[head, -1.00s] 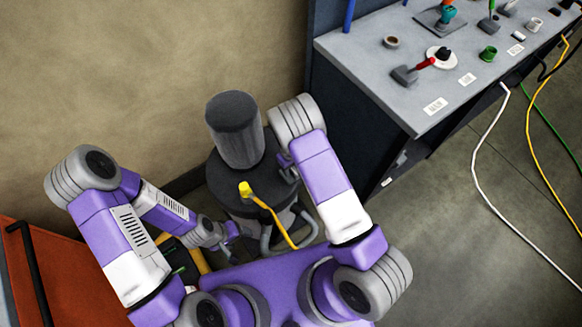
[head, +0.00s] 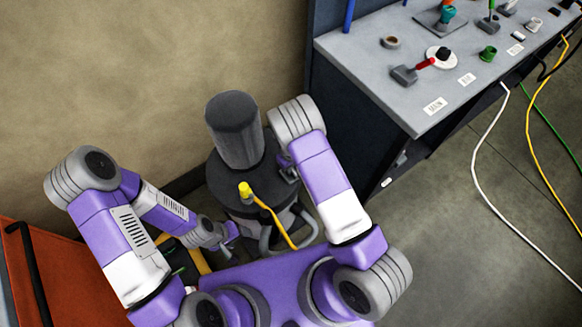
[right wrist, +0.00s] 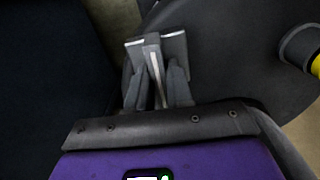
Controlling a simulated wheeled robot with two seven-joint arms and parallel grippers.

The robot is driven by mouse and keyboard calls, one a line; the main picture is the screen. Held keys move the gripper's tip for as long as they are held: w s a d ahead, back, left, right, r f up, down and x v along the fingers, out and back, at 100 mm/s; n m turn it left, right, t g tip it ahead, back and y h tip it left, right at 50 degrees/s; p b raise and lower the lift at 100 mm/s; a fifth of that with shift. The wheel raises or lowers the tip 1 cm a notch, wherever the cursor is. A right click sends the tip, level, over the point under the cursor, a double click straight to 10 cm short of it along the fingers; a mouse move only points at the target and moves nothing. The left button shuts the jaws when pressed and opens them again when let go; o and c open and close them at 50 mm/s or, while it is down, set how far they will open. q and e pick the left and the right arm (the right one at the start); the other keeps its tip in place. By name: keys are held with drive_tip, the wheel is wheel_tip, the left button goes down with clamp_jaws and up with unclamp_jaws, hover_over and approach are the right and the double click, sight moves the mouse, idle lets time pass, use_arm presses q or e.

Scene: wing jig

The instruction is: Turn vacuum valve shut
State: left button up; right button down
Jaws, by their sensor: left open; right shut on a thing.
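The vacuum unit, a dark grey drum (head: 238,130) on a wider round body, stands against the wall in the head view. My right gripper (head: 287,167) is at the right side of this body, partly covered by my own arm. In the right wrist view the right gripper (right wrist: 155,85) is closed around a narrow grey upright piece (right wrist: 154,60), which looks like a valve handle. The valve's body and the handle's full angle are hidden. My left gripper (head: 230,240) is low at the left, near the unit's base, open and apparently empty.
A grey bench (head: 385,75) at the right carries a red lever (head: 426,63) and several fittings. An orange cabinet (head: 55,270) stands at the lower left. White, yellow and green hoses cross the right floor.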

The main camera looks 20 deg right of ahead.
drive_tip(key=m, duration=0.4)
drive_tip(key=shift+b, duration=0.3)
drive_tip(key=m, duration=0.4)
drive_tip(key=shift+m, duration=0.4)
drive_tip(key=m, duration=0.4)
drive_tip(key=shift+m, duration=2.3)
drive_tip(key=c, duration=1.1)
unclamp_jaws()
